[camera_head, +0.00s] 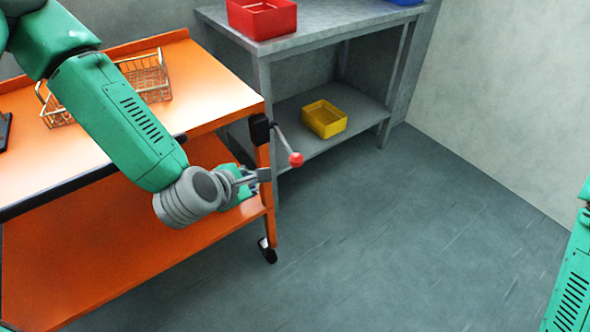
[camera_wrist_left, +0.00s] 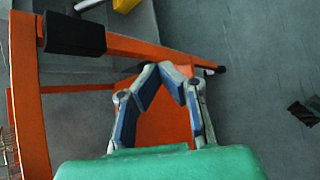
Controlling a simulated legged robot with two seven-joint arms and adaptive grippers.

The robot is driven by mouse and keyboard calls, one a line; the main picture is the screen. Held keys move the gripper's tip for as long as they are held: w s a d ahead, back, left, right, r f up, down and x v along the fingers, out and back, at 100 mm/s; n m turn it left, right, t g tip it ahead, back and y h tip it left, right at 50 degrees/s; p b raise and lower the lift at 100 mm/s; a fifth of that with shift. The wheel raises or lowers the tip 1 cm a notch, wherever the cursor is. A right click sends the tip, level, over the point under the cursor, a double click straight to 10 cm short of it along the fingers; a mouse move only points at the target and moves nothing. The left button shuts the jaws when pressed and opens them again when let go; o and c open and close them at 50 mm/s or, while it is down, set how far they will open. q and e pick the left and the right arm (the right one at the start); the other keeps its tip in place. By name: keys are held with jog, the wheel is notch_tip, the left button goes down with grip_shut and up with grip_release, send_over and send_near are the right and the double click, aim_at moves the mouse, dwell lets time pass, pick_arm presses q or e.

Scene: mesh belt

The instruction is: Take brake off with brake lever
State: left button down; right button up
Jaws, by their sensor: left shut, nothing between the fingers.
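The brake lever is a thin grey rod with a red ball knob (camera_head: 295,159) in the head view. It slants down and right from a black mount (camera_head: 259,129) at the corner of the orange cart (camera_head: 222,93). My left gripper (camera_head: 266,175) is shut and empty, just below and left of the knob, apart from it. In the left wrist view the fingertips of my left gripper (camera_wrist_left: 172,72) meet, and the black mount (camera_wrist_left: 75,34) is at upper left. The knob is out of that view. My right gripper is not in view; only part of my right arm shows.
A wire basket (camera_head: 148,78) stands on the cart top. A grey shelf table (camera_head: 335,32) behind holds a red bin (camera_head: 262,18) on top and a yellow bin (camera_head: 324,118) below. A black caster (camera_head: 267,251) is under the cart corner. The floor to the right is clear.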

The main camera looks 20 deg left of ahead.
aim_at(285, 144)
pick_arm(q)
jog(key=d+b+x, duration=0.1)
jog(key=b+x, duration=0.2)
jog(key=x, duration=0.6)
jog(key=d+r, duration=0.1)
jog(key=w+d+r, duration=0.1)
jog(key=shift+w+d+r, duration=0.15)
jog(key=shift+d+r, duration=0.2)
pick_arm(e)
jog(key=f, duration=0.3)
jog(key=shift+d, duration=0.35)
pick_arm(q)
jog(key=shift+a, duration=0.15)
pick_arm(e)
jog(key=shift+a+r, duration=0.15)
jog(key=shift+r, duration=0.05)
pick_arm(q)
jog(key=shift+r+p, duration=0.1)
jog(key=shift+p, duration=0.2)
